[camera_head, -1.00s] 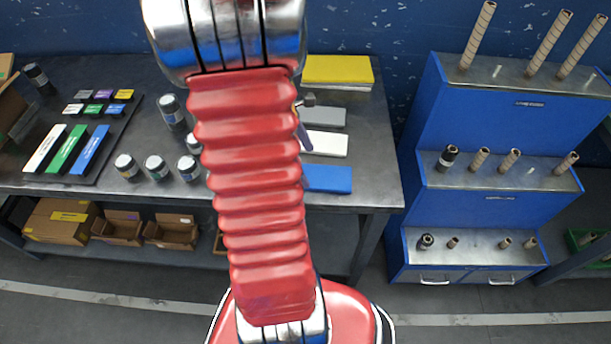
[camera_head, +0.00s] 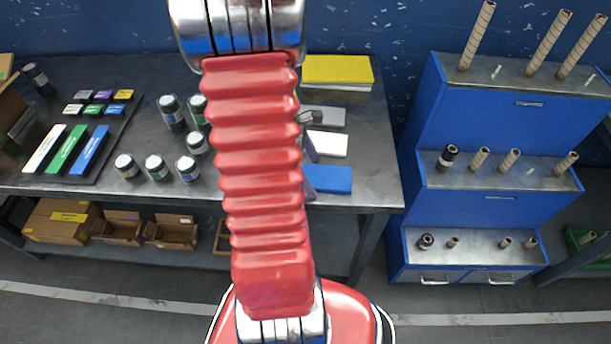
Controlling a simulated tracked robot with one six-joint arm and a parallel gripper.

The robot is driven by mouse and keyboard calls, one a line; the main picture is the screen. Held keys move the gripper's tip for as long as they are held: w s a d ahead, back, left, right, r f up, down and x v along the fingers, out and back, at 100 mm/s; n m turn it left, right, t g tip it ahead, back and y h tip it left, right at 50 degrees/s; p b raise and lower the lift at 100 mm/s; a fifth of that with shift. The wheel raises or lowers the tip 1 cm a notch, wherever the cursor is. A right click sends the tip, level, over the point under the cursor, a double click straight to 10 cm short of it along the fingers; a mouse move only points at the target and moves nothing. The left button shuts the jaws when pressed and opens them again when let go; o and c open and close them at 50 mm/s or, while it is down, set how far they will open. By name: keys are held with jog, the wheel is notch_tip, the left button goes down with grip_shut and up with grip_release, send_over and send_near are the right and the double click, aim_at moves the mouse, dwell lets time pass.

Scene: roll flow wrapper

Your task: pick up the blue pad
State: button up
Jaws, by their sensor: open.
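The blue pad (camera_head: 329,179) lies flat near the front right of the dark workbench. Its left end is partly covered by my arm and gripper. A white pad (camera_head: 330,144) and a grey pad (camera_head: 326,115) lie behind it. My gripper (camera_head: 309,153) shows only in part at the right edge of my red arm. It is open, with a finger beside the left ends of the white and blue pads. I cannot tell its height above them or whether it touches one.
A yellow stack (camera_head: 337,70) lies at the back of the bench (camera_head: 378,150). Several dark jars (camera_head: 157,167) stand left of my arm. A tray (camera_head: 112,160) of coloured blocks is farther left. A blue stepped rack (camera_head: 480,140) with rolls stands right of the bench.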

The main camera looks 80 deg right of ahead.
jog(key=shift+c, duration=0.7)
jog(key=c, duration=1)
jog(key=shift+o, duration=0.2)
jog(key=shift+r, duration=0.1)
notch_tip(320, 180, up, 10)
